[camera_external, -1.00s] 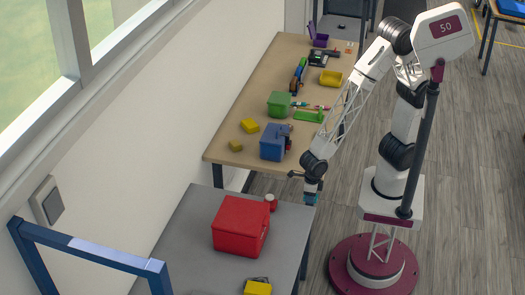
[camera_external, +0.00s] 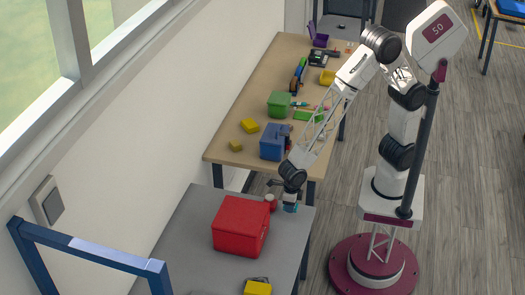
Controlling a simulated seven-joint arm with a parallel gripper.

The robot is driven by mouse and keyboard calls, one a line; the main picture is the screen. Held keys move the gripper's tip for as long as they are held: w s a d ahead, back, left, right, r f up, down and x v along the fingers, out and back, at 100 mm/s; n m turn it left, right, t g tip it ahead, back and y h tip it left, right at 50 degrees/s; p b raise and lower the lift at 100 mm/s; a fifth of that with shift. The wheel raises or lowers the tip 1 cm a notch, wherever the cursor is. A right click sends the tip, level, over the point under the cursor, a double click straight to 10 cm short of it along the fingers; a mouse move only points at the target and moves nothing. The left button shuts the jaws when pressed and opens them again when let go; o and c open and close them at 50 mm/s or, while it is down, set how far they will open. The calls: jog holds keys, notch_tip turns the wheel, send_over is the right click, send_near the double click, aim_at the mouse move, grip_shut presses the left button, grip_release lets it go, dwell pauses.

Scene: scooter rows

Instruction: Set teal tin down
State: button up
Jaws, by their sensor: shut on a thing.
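The teal tin (camera_external: 291,208) is in my gripper (camera_external: 291,202), near the far right corner of the grey table (camera_external: 190,225). The gripper is shut on it and points down. Only a small part of the tin shows below the gripper. I cannot tell whether the tin touches the tabletop or hangs just above it. A small red tin (camera_external: 271,201) stands just left of it.
A large red box (camera_external: 240,226) stands left of my gripper on the grey table. A yellow object (camera_external: 257,287) lies at the near edge. The wooden table (camera_external: 225,150) behind holds a blue box (camera_external: 273,142), a green box (camera_external: 279,104) and several small items.

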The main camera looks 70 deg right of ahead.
aim_at(290, 215)
jog(key=shift+f, duration=1.8)
jog(key=shift+f, duration=0.1)
jog(key=o, duration=0.9)
notch_tip(290, 215, up, 12)
jog(key=shift+r, duration=0.15)
